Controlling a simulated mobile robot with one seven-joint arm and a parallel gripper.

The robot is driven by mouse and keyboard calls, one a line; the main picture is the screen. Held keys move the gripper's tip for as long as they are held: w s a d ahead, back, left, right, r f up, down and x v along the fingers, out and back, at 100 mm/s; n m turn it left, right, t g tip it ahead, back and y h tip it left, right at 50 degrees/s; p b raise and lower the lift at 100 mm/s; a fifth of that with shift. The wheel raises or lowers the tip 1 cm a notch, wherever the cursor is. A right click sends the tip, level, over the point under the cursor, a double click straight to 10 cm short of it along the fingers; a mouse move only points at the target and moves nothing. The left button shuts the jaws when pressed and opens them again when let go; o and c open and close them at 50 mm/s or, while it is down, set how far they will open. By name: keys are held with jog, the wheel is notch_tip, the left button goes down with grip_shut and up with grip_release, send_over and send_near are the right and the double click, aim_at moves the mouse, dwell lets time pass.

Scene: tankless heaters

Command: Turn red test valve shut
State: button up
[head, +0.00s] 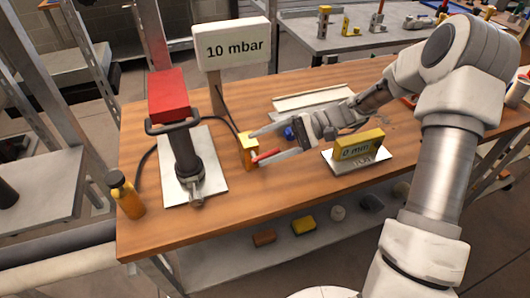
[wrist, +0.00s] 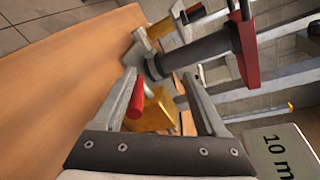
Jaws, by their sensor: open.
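The red test valve handle (head: 266,155) is a short red bar on a yellow block (head: 248,146), which stands on the wooden table right of the pump's white plate. In the wrist view the red handle (wrist: 136,99) lies close to the inner side of the left finger, with the yellow block (wrist: 155,114) behind it. My gripper (head: 253,148) is open, its fingers either side of the handle. In the wrist view my gripper (wrist: 158,76) shows a wide gap. I cannot tell whether the left finger touches the handle.
A red-topped pump (head: 185,150) on a white plate (head: 212,160) stands left of the valve. A "10 mbar" sign (head: 232,48) rises behind it. A yellow "0 mm" block (head: 360,146) sits to the right. An orange bottle (head: 127,200) stands at the left edge. The front tabletop is clear.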

jog(key=s+d+r+p, duration=0.1)
jog(key=s+d+r, duration=0.2)
jog(key=d+r, duration=0.4)
jog(key=d, duration=0.4)
jog(key=shift+s+r, duration=0.25)
jog(key=shift+r, duration=0.05)
